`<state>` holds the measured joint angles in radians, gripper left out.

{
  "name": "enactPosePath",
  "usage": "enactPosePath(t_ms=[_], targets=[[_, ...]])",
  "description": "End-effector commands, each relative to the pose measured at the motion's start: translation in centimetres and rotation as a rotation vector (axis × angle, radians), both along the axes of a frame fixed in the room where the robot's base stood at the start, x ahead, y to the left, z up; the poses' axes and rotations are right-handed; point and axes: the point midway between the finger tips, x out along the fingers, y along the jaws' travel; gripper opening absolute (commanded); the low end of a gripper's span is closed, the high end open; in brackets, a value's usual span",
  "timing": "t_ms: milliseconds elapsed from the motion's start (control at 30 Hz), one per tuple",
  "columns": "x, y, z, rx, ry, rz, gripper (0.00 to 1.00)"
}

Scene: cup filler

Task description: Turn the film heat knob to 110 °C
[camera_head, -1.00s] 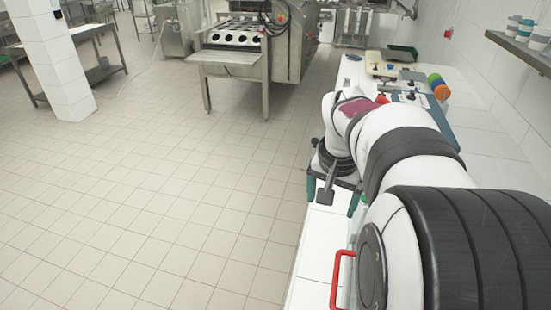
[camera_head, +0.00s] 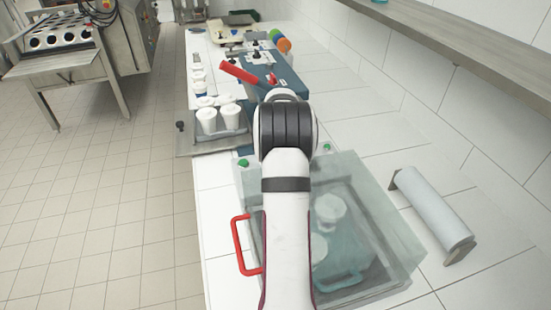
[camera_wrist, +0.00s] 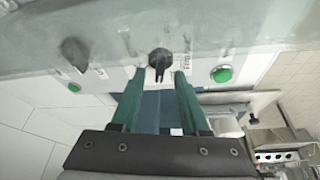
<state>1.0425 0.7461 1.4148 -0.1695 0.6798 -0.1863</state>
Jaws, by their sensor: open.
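A black knob (camera_wrist: 160,58) with a pointer sits on the light front panel (camera_wrist: 120,75) in the wrist view. Print beside it seems to begin with "Film"; its scale is too small to read. My gripper (camera_wrist: 155,80) is open, its green fingers pointing at this knob, one to each side and just short of it. I cannot tell whether they touch it. A second dark knob (camera_wrist: 75,52) is further left on the panel. In the head view my arm hides the gripper and both knobs.
Green buttons (camera_wrist: 222,74) and (camera_wrist: 74,87) flank the knobs. A clear cover (camera_head: 375,220) with a red handle (camera_head: 240,245) stands beside my arm. White cups (camera_head: 207,120) stand beyond it. A film roll (camera_head: 435,215) lies at the right.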

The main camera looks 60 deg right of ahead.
Motion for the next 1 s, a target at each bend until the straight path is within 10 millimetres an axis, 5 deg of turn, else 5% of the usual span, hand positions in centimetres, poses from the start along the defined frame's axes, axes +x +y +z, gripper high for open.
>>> enactPosePath(t_ms=[400, 667, 1000], targets=[[0.34, -0.52, -1.52, 0.0, 0.0, 0.0, 0.45], [0.34, -0.49, -1.5, 0.0, 0.0, 0.0, 0.02], [0.3, -0.5, -1.49, 0.002, 0.001, 0.02, 0.0]])
